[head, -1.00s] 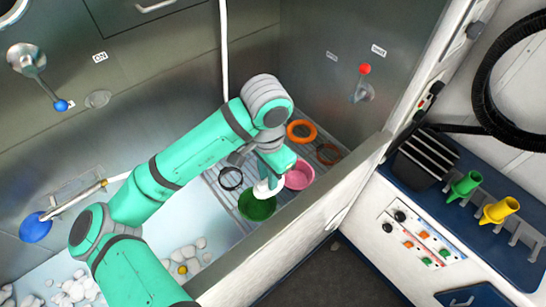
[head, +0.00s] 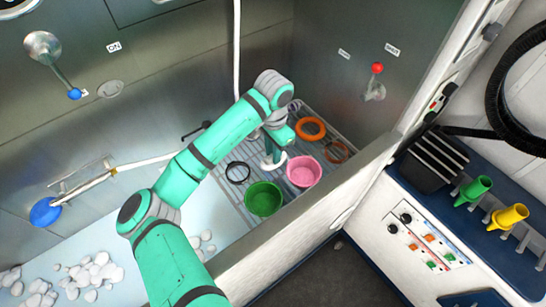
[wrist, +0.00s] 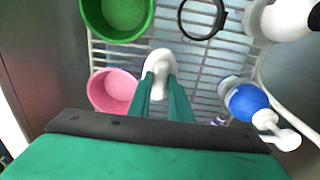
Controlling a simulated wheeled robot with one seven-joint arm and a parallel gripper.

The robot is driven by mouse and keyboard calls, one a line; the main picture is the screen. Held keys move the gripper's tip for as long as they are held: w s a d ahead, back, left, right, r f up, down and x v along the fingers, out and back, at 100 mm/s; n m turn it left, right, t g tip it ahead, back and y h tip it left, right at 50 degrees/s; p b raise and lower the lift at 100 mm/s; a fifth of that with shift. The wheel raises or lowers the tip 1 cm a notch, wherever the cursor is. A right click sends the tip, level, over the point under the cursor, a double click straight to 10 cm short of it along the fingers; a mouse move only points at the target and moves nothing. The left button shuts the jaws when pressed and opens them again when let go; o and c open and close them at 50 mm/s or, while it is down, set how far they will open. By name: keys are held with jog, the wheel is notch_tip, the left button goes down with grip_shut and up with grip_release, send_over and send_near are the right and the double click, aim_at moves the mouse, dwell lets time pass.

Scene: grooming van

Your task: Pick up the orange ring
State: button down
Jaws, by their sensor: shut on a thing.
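The orange ring (head: 311,129) lies on the slatted rack in the head view, behind the pink bowl and right of my gripper. It does not show in the wrist view. My gripper (head: 273,156) is over the rack, between the black ring and the pink bowl in the picture. It is shut on a white curved thing (head: 275,166), not on the orange ring. In the wrist view the white curved thing (wrist: 160,56) sits at the tips of my two green fingers (wrist: 159,78). Its full shape is partly hidden by the fingers.
A green bowl (head: 263,199), a pink bowl (head: 303,172), a black ring (head: 238,172) and a brown ring (head: 337,152) are on the rack (head: 289,146). The tub wall (head: 330,203) borders the rack.

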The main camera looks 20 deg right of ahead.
jog(key=shift+w+f, duration=0.25)
jog(key=shift+f, duration=1.6)
jog(key=shift+f, duration=0.1)
jog(key=c, duration=1.6)
grip_release()
jog(key=shift+w, duration=0.15)
